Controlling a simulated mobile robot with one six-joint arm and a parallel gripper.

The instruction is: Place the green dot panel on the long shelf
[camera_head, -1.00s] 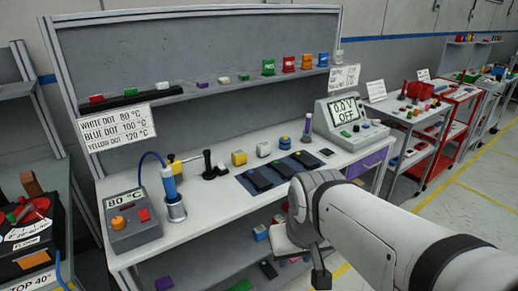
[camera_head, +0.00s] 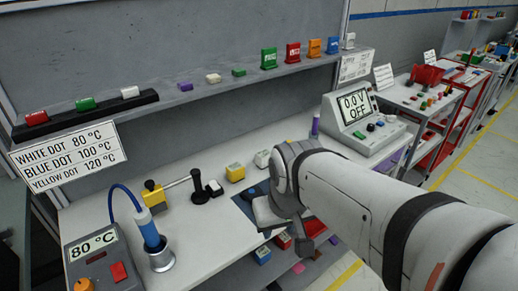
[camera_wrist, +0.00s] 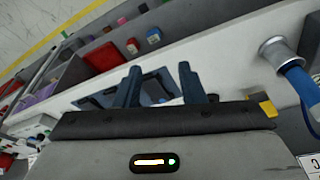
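The long shelf (camera_head: 205,91) runs along the grey back board above the workbench, with small coloured blocks on it. My gripper (camera_head: 270,218) is over the bench's front part, below the shelf, and partly hides the dark blue mats (camera_head: 243,204). In the wrist view my gripper (camera_wrist: 162,84) has its two dark fingers apart, with no held object clearly visible between them. The mats also show beyond the fingers in the wrist view (camera_wrist: 96,102). I cannot make out a green dot on any panel; the flat dark panels on the mats are mostly hidden by my arm.
A blue soldering iron in its holder (camera_head: 161,258) and an 80 °C station (camera_head: 100,264) stand at the left. A voltmeter (camera_head: 362,125) is at the right. The shelf carries a black strip (camera_head: 60,122).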

